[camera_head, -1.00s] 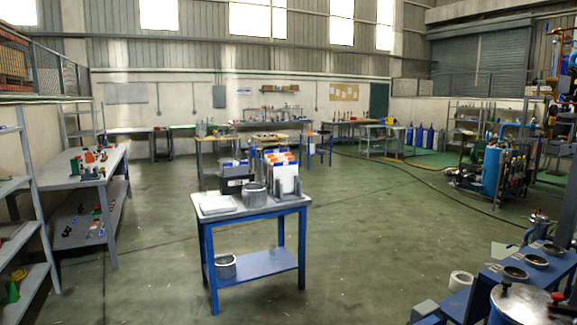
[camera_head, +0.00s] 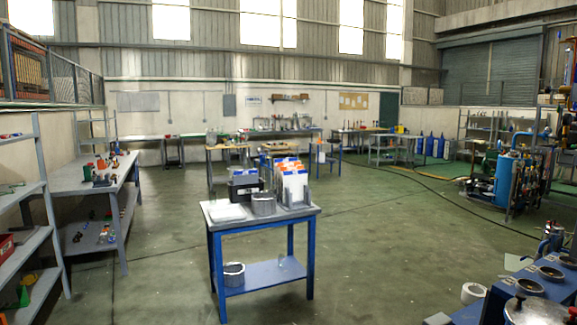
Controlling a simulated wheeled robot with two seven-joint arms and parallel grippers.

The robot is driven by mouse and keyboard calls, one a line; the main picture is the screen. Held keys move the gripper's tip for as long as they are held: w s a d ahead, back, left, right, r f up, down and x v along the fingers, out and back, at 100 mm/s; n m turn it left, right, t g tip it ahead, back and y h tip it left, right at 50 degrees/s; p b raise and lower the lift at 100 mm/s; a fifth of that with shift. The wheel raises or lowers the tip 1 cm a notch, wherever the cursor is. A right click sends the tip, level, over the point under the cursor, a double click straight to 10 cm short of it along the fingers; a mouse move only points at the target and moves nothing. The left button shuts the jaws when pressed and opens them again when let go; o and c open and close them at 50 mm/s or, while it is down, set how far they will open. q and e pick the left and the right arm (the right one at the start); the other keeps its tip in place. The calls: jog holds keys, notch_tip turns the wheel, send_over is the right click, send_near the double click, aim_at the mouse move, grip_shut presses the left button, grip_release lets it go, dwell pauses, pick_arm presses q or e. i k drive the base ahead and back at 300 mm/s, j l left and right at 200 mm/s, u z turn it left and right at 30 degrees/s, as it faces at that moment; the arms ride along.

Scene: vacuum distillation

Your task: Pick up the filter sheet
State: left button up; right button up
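White sheets stand upright in a rack (camera_head: 292,187) on a small blue-legged table (camera_head: 262,222), with orange and blue tabs showing behind them. A flat white stack (camera_head: 227,212) lies on the table's left side. I cannot tell which of these is the filter sheet. A grey metal cylinder (camera_head: 263,204) and a black box (camera_head: 243,187) stand between the stack and the rack. Neither of my grippers is in view.
A grey bench (camera_head: 90,180) and shelves (camera_head: 40,215) stand at the left. Blue equipment with round openings (camera_head: 529,287) fills the lower right, with a white roll (camera_head: 473,293) beside it. A metal pot (camera_head: 234,274) sits on the table's lower shelf. The floor around the table is open.

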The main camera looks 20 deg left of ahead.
aim_at(295, 179)
jog(key=i+j+u, duration=0.15)
jog(key=j, duration=0.2)
jog(key=i+j+u, duration=0.2)
jog(key=j, duration=0.15)
jog(key=i+j+u, duration=0.15)
jog(key=j, duration=0.2)
jog(key=i+j+u, duration=0.15)
jog(key=i+j, duration=0.3)
jog(key=i+j+u, duration=0.2)
jog(key=i+j, duration=0.15)
jog(key=i, duration=0.35)
jog(key=i+z, duration=1.05)
jog(key=i+l+z, duration=0.1)
jog(key=i+z, duration=0.85)
jog(key=i+u, duration=0.2)
jog(key=i, duration=0.25)
jog(key=i+l+u, duration=0.15)
jog(key=i, duration=0.3)
jog(key=i+l+u, duration=0.2)
jog(key=i, duration=0.3)
jog(key=j, duration=0.1)
